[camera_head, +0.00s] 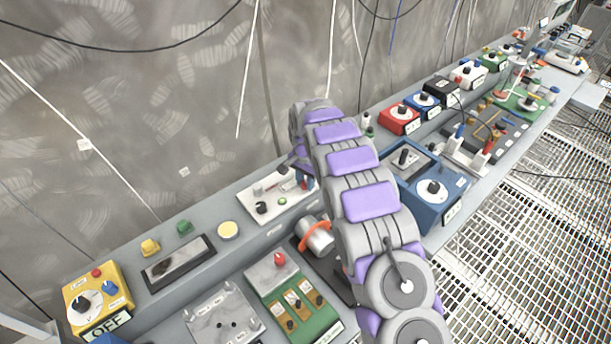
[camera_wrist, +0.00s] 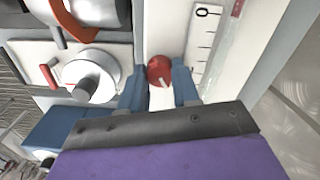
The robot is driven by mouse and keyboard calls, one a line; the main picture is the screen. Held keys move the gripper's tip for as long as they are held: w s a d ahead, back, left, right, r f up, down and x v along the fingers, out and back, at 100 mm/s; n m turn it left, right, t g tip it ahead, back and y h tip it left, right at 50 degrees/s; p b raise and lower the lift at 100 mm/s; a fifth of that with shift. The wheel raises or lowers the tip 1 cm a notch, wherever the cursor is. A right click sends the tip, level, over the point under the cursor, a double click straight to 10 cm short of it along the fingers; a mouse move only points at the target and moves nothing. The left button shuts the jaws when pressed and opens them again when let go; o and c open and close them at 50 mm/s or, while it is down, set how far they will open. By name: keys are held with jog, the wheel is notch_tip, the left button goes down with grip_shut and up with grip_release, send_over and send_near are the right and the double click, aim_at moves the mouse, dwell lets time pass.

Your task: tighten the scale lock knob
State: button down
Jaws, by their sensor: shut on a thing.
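The red round knob (camera_wrist: 158,69) sits on a pale strip beside a white scale (camera_wrist: 203,45) marked 0, in the wrist view. A white line shows on the knob's face. My gripper (camera_wrist: 160,82) has its two blue fingers on either side of the knob and is shut on it. In the head view my arm reaches over the bench to the white panel (camera_head: 258,198) by the wall. The knob cannot be made out there, and my arm covers part of that area.
A white dial with a grey knob (camera_wrist: 92,82) and a red lever (camera_wrist: 48,76) lie left of my fingers. A cylinder with an orange ring (camera_head: 316,236) stands in front of the panel. A blue box (camera_head: 432,192) stands to the right. Grating floor (camera_head: 500,260) lies beside the bench.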

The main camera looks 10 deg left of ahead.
jog(key=m+p, duration=0.2)
jog(key=m, duration=0.3)
jog(key=shift+a+r+m, duration=0.1)
jog(key=shift+a+m, duration=0.05)
jog(key=shift+m, duration=0.15)
jog(key=m+p, duration=0.1)
jog(key=m, duration=0.4)
jog(key=shift+p, duration=0.35)
jog(key=shift+w+m, duration=0.1)
jog(key=shift+m, duration=0.2)
jog(key=c, duration=1.2)
grip_release()
jog(key=shift+c, duration=0.2)
jog(key=o, duration=0.4)
jog(key=shift+a, duration=0.15)
